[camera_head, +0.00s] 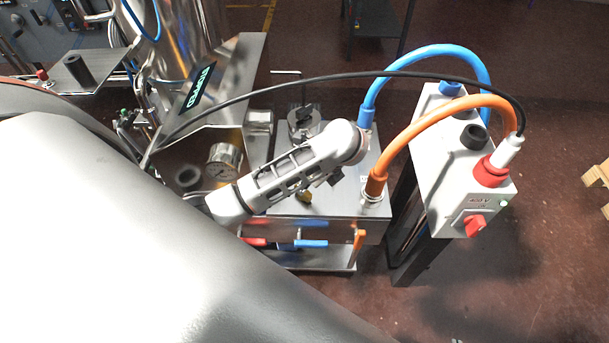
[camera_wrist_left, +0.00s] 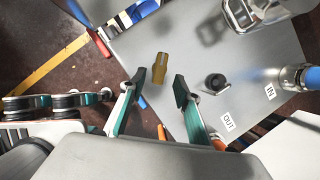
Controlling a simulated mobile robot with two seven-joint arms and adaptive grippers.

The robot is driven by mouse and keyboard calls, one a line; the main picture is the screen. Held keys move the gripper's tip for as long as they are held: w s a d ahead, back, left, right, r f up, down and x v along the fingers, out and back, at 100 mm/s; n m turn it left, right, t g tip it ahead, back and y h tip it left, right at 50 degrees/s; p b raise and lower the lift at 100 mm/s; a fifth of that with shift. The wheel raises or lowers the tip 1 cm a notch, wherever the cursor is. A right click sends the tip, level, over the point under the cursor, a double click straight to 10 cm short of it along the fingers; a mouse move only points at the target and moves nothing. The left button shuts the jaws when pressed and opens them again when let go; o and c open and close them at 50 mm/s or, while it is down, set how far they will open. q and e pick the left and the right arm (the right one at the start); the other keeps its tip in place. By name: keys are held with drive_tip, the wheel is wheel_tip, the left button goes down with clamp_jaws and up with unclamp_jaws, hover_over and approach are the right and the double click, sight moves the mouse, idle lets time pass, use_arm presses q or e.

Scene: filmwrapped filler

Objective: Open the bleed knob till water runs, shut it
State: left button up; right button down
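The steel box (camera_head: 330,213) has a flat grey top, which fills much of the left wrist view (camera_wrist_left: 245,110). A brass-coloured fitting (camera_wrist_left: 159,68) shows between and beyond the fingers of my left gripper (camera_wrist_left: 160,77); part of it shows beneath my arm in the head view (camera_head: 304,196). The gripper is open, its fingers apart with nothing between them. A round black knob (camera_wrist_left: 215,83) stands to the right of the right-hand finger, apart from it. I cannot tell which part is the bleed knob. No running water shows. My right gripper is not in view.
Blue (camera_head: 430,52) and orange (camera_head: 430,122) hoses arch from the box to a grey power post (camera_head: 445,170) with a red switch (camera_head: 474,225). A black cable crosses above. A pressure gauge (camera_head: 224,161) and steel vessel (camera_head: 190,40) stand left.

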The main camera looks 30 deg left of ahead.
use_arm(q)
drive_tip(key=shift+x, duration=2.7)
drive_tip(key=shift+a+r, duration=0.1)
clamp_jaws()
